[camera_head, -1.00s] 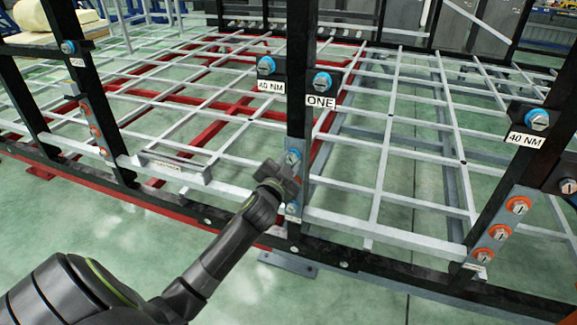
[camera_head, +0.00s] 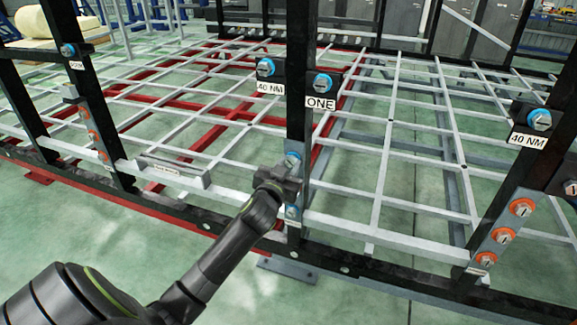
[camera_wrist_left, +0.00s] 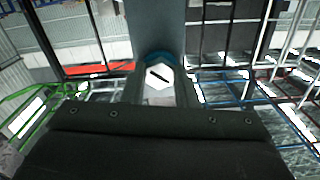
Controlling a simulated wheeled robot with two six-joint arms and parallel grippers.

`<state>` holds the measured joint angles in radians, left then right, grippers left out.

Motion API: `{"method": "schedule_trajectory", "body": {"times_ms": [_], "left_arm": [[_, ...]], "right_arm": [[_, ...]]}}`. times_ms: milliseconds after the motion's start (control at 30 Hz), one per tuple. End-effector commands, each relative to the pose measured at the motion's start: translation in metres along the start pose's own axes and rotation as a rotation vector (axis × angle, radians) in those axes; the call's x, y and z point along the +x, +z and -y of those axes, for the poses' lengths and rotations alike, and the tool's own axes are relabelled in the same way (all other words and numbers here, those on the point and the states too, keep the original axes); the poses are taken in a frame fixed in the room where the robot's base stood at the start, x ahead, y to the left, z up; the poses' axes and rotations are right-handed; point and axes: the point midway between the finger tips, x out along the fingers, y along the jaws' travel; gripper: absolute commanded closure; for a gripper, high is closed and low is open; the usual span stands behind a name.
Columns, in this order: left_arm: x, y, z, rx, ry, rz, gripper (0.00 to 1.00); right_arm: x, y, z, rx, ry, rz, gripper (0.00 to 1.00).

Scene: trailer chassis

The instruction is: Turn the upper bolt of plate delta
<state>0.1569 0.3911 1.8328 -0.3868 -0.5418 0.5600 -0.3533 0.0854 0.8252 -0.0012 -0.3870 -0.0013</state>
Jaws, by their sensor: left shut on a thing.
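The central black post carries a grey plate with a blue-ringed upper bolt (camera_head: 292,159) and a lower blue-ringed bolt (camera_head: 292,211). I cannot read the plate's small label, so I cannot confirm that it is delta. My left gripper (camera_head: 284,182) is at the plate, just below the visible upper bolt head, and hides the plate's middle. In the left wrist view a slotted hexagonal bolt (camera_wrist_left: 158,76) with a blue ring shows straight ahead, just beyond the dark gripper body. My right gripper is not in view.
A plate with orange-ringed bolts (camera_head: 502,235) stands at the right, another at the left (camera_head: 92,135). The grey lattice (camera_head: 400,148) spreads behind. Green floor is open in front.

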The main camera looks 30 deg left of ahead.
Motion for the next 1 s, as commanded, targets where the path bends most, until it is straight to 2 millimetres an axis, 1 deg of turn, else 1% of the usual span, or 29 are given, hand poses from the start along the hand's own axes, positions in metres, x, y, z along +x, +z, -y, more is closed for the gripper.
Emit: {"method": "schedule_trajectory", "body": {"times_ms": [33,267,300,433,767,867,967,1000], "left_arm": [[0.001,-0.005,0.000,0.002,0.001,-0.011,0.96],[0.001,-0.005,0.000,0.003,0.001,-0.010,0.96],[0.001,-0.005,0.000,0.003,0.001,-0.010,0.68],[0.001,-0.003,0.000,0.002,0.000,-0.007,0.51],[-0.002,-0.001,0.000,0.002,0.000,-0.002,0.51],[-0.010,0.000,0.000,0.002,0.001,-0.002,0.51],[-0.024,0.000,0.000,0.001,0.001,-0.001,0.51],[-0.032,0.000,0.000,0.001,0.000,0.000,0.51]], "right_arm": [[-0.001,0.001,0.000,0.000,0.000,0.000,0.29],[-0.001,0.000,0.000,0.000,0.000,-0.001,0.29],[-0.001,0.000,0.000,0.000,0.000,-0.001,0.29],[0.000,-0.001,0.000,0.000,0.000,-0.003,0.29],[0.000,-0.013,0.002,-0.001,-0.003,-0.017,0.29],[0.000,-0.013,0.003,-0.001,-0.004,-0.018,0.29],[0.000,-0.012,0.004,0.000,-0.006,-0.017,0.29],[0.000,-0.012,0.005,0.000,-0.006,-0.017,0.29]]}}
